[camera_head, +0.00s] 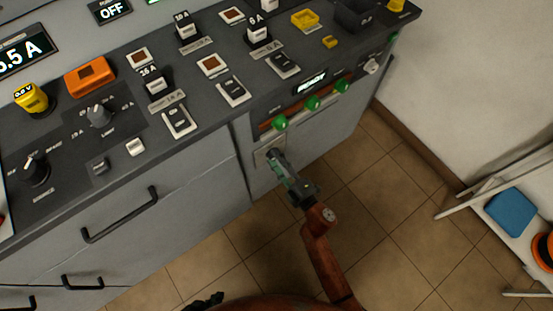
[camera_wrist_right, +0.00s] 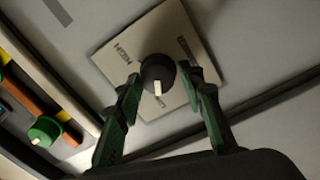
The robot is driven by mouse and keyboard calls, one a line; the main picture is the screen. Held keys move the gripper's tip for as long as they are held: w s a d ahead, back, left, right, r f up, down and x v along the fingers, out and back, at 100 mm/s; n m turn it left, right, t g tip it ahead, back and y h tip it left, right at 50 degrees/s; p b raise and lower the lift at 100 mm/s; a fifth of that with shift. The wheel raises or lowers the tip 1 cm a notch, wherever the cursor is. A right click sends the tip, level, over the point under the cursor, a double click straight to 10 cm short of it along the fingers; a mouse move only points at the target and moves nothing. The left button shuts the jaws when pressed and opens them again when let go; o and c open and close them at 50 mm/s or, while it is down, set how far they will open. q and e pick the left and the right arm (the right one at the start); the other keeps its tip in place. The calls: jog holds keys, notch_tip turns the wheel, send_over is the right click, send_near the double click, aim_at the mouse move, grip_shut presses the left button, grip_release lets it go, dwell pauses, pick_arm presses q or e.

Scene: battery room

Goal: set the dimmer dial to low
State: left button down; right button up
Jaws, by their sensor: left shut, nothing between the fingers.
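The dimmer dial (camera_wrist_right: 157,72) is a round dark knob with a white pointer mark on a square pale plate (camera_wrist_right: 125,35). In the right wrist view the pointer faces down the picture. HIGH is printed left of the knob; the label to its right and the partly hidden one below are not clearly readable. My right gripper (camera_wrist_right: 165,83) is open, its green and black fingers on either side of the knob's lower part; contact cannot be told. In the head view my right gripper (camera_head: 273,158) covers the dial at the cabinet front. My left gripper (camera_head: 205,302) shows only as a dark piece at the bottom edge.
Green knobs (camera_head: 313,103) line an orange strip just above the dial. The sloped console (camera_head: 60,150) carries switches and dials, with drawer handles (camera_head: 120,214) below. A white shelf (camera_head: 480,205) with a blue item stands right. The tiled floor (camera_head: 390,220) between is clear.

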jog(key=shift+o, duration=1.1)
jog(key=v, duration=1.2)
jog(key=shift+w+d, duration=0.1)
